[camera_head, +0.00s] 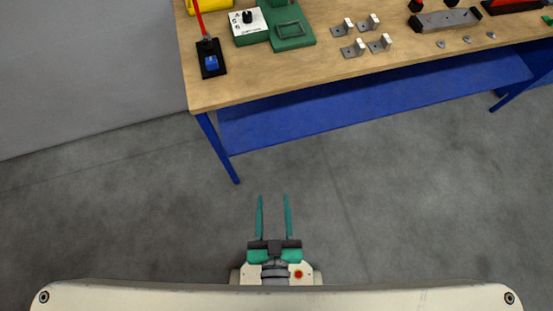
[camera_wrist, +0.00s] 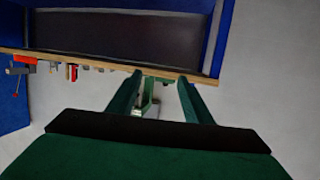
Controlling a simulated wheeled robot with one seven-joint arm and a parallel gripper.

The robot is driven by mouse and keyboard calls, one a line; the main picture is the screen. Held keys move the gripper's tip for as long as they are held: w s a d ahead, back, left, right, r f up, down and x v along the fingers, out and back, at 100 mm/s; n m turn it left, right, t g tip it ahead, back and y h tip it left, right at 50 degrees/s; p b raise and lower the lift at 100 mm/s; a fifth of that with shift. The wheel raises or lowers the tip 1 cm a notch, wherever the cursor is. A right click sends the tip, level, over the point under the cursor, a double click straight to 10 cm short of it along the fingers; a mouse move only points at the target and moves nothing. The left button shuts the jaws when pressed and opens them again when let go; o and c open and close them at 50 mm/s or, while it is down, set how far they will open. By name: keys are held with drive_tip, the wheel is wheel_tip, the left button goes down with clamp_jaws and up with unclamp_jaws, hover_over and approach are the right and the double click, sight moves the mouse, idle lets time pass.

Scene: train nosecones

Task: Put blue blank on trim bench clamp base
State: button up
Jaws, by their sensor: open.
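A small blue block (camera_head: 211,63) sits on a black plate with a long red rod at the bench's left front corner; it may be the blue blank. A grey plate with dark upright ends (camera_head: 445,20) lies at the back right of the bench. It may be the clamp base, but I cannot tell for sure. My gripper (camera_head: 273,197) is open and empty, with its two green fingers over the floor in front of the bench, apart from everything. In the wrist view the gripper (camera_wrist: 160,78) points toward the bench edge, where I cannot make out the blue block.
The wooden bench (camera_head: 260,88) has blue legs and a blue lower shelf (camera_head: 340,113). A white box with a black knob (camera_head: 247,26), a green fixture (camera_head: 290,32) and several metal brackets (camera_head: 353,48) stand on it. The floor before the bench is clear.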

drive_tip(key=shift+h, duration=0.3)
drive_tip(key=v, duration=0.3)
drive_tip(key=d+v, duration=0.1)
drive_tip(key=shift+s+r, duration=0.3)
idle(0.8)
